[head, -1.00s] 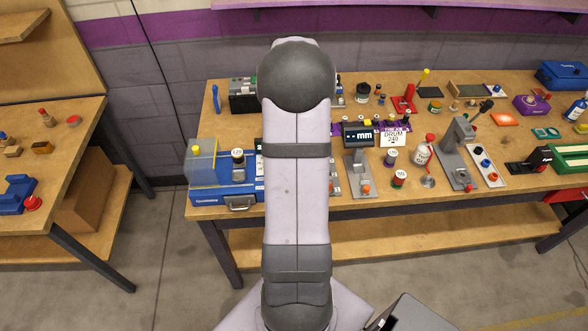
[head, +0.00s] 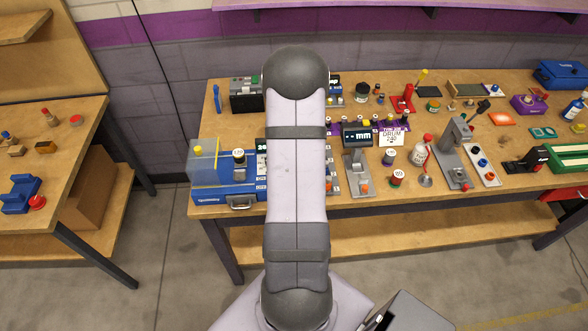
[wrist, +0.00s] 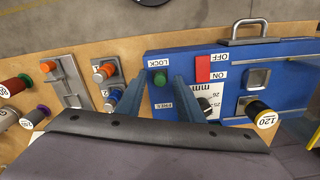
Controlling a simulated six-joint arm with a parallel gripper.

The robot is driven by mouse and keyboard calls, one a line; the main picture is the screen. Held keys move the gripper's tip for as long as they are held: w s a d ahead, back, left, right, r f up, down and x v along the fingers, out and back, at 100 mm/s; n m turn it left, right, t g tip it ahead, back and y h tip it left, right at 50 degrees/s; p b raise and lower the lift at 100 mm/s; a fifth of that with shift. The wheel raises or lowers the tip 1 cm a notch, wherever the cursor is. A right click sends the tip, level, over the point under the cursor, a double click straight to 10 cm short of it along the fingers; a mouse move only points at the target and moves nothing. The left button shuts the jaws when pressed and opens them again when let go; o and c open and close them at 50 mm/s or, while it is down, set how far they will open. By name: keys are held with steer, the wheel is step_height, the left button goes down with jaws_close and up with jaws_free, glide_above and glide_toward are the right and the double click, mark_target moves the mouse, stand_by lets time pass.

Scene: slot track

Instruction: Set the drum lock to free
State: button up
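In the wrist view the drum lock is a small green knob (wrist: 160,79) on a blue panel (wrist: 216,125). It sits at the end marked LOCK; the word FREE is on the panel farther down the picture. My gripper (wrist: 159,84) is open. Its two fingers stand on either side of the green knob, with gaps visible; I cannot tell how far above the panel the tips are. In the head view the blue unit (head: 222,194) stands at the table's left front. My arm hides the knob and the gripper there.
A red ON/OFF switch (wrist: 203,69) and a black-capped drum marked 120 (wrist: 262,114) are on the blue panel. Grey plates with orange knobs (wrist: 103,72) and a blue knob (wrist: 115,96) are close on the left. A handle (wrist: 263,31) stands at the panel's edge.

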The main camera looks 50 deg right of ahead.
jaws_close()
steer(key=shift+w+d, duration=1.45)
steer(key=shift+w+d+r, duration=0.1)
steer(key=shift+d, duration=0.05)
jaws_free()
steer(key=shift+b, duration=0.3)
step_height(320, 180, up, 7)
steer(key=b, duration=0.2)
steer(key=shift+b, duration=0.3)
steer(key=shift+r, duration=0.1)
